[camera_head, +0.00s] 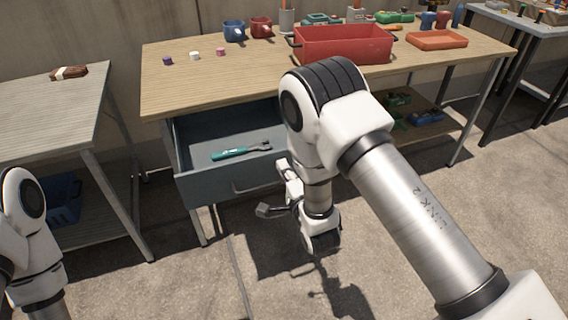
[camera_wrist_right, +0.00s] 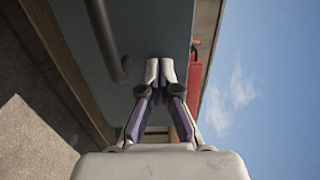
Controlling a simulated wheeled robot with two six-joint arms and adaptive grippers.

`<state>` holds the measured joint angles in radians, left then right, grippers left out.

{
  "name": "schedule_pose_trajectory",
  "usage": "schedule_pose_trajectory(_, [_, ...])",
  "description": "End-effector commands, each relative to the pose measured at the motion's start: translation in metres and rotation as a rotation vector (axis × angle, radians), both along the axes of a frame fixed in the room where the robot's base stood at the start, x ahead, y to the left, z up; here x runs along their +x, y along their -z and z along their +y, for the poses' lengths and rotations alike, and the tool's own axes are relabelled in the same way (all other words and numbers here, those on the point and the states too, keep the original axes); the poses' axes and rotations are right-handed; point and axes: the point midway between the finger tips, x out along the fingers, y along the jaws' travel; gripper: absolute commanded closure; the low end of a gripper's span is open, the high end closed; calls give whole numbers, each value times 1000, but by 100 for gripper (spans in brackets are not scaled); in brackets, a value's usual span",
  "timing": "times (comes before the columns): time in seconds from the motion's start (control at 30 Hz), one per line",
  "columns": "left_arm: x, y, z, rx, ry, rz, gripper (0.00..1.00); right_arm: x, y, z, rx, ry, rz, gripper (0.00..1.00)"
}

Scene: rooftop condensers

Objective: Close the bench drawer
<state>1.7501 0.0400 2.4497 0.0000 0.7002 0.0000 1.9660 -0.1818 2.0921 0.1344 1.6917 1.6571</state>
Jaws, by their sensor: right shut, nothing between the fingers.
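The bench drawer (camera_head: 232,185) is blue-grey and stands pulled out from under the wooden-topped bench (camera_head: 190,76). A teal-handled tool (camera_head: 240,151) lies inside it. The drawer's bar handle (camera_head: 252,187) is on its front; the handle also shows in the right wrist view (camera_wrist_right: 108,45). My right gripper (camera_head: 283,166) is at the right part of the drawer front, partly hidden by my arm. In the right wrist view my right gripper (camera_wrist_right: 160,72) is shut and empty, with its tips against or very near the drawer front (camera_wrist_right: 153,30), beside the handle. My left gripper is out of view.
A red bin (camera_head: 345,47), an orange tray (camera_head: 437,40), mugs (camera_head: 234,31) and small pegs stand on the bench top. A grey side table (camera_head: 45,105) stands at left with a blue bin (camera_head: 62,200) below. The floor before the drawer is clear.

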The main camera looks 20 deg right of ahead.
Motion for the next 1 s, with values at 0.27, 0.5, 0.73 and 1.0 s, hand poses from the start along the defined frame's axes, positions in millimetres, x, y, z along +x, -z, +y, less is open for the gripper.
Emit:
schedule_pose_trajectory(0.27, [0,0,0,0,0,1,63,-3,0,1,0,1,-1,100])
schedule_pose_trajectory(0.5, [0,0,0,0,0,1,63,-1,0,1,0,0,-1,100])
schedule_pose_trajectory(0.73, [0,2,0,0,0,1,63,18,-1,1,1,0,-5,100])
schedule_pose_trajectory(1.0, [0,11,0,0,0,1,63,76,1,2,1,1,-5,100])
